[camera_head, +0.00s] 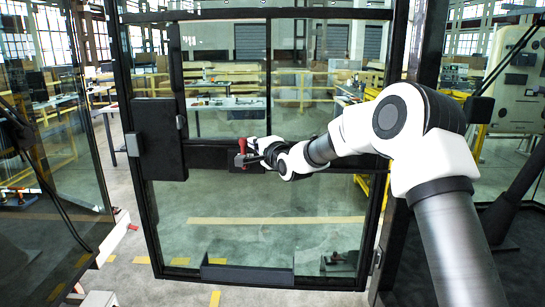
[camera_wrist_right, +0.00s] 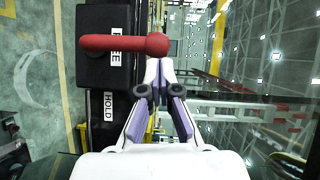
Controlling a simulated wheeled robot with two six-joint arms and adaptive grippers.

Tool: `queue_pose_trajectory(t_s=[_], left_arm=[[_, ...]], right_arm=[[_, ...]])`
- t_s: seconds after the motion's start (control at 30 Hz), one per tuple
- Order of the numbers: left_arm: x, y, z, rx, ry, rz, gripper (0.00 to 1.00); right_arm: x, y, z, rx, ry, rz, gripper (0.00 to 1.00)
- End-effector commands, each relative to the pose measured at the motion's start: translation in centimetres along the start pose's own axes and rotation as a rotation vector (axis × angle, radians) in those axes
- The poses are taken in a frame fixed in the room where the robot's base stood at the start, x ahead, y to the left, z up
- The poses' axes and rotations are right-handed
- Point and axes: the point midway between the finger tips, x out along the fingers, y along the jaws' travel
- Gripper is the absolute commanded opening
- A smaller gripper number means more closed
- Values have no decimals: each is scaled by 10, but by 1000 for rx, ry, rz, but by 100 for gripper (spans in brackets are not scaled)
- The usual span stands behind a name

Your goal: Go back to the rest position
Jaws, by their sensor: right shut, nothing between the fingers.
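My right arm reaches in from the right in the head view, with its white gripper (camera_head: 254,158) at the middle of a glass door. A red lever (camera_head: 241,147) is mounted on the door's dark crossbar, right at the fingertips. In the right wrist view the gripper (camera_wrist_right: 160,68) is shut and empty. Its tips are beside the rounded end of the red lever (camera_wrist_right: 112,43), and I cannot tell whether they touch. The lever lies across a white label partly hidden by it; a "HOLD" label (camera_wrist_right: 108,106) is lower down. My left gripper is not in view.
The black-framed glass door (camera_head: 230,225) fills the middle, with a black box (camera_head: 155,138) on its left side. A glass panel (camera_head: 55,150) stands at the left. A workshop with tables and yellow rails shows through the glass.

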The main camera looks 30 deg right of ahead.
Motion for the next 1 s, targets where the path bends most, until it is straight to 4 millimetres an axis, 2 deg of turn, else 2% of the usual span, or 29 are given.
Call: queue_pose_trajectory(t_s=[0.17,0.3,0.43,0.57,0.77,0.87,0.97,1.0], left_arm=[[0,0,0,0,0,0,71],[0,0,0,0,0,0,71],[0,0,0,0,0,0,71],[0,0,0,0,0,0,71],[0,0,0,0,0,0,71],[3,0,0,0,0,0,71],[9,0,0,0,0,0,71],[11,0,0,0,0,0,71]], right_arm=[[-36,-2,0,6,0,-2,0],[-74,-2,0,7,-1,-2,0],[-101,-2,0,5,0,-4,0],[-115,-2,1,1,0,-3,0],[-116,0,1,0,0,-1,0],[-113,20,3,-3,-3,28,0],[-104,74,16,-31,-19,114,0],[-101,105,25,-49,-32,163,0]])
